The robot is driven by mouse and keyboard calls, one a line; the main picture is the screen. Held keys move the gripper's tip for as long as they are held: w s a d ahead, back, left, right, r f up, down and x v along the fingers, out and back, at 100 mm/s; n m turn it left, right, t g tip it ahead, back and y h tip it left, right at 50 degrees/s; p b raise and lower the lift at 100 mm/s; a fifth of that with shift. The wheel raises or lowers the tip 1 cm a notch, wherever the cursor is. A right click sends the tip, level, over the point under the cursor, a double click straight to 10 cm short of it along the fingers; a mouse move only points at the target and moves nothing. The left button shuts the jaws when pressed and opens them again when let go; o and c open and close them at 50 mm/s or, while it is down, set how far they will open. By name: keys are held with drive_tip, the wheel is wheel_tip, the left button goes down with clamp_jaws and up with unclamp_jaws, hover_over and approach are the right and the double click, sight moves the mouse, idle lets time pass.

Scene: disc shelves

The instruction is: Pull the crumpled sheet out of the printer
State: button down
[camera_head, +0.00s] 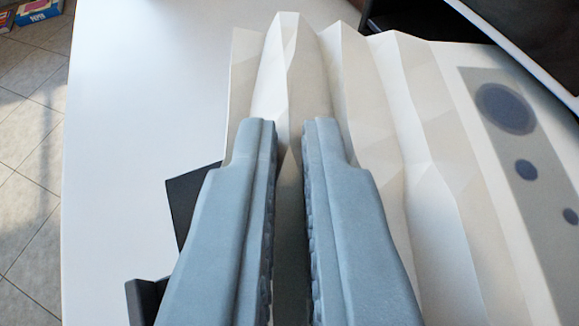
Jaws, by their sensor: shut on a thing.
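The crumpled sheet (405,110) is off-white with sharp pleated folds. It fills the middle and right of the view, and its right part carries a grey band with dark blue round spots. My gripper (290,140) comes in from the bottom, its two blue-grey fingers shut on a raised fold of the sheet. Black parts (190,200) show at the left beside and under the gripper; they may belong to the printer, but most of it is out of view or hidden. I cannot see whether the sheet's far end is still inside it.
A white tabletop (150,110) lies clear to the left, its edge dropping to a tiled floor (30,200). Colourful boxes (38,12) lie on the floor at the top left. A dark panel with a pale frame (535,40) stands at the top right, close to the sheet.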

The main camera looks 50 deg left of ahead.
drive_tip(key=shift+s+a+r, duration=0.1)
drive_tip(key=shift+s+r, duration=0.15)
drive_tip(key=shift+r, duration=0.65)
drive_tip(key=shift+s+a+r, duration=0.1)
drive_tip(key=shift+s+r, duration=0.15)
drive_tip(key=shift+r, duration=0.65)
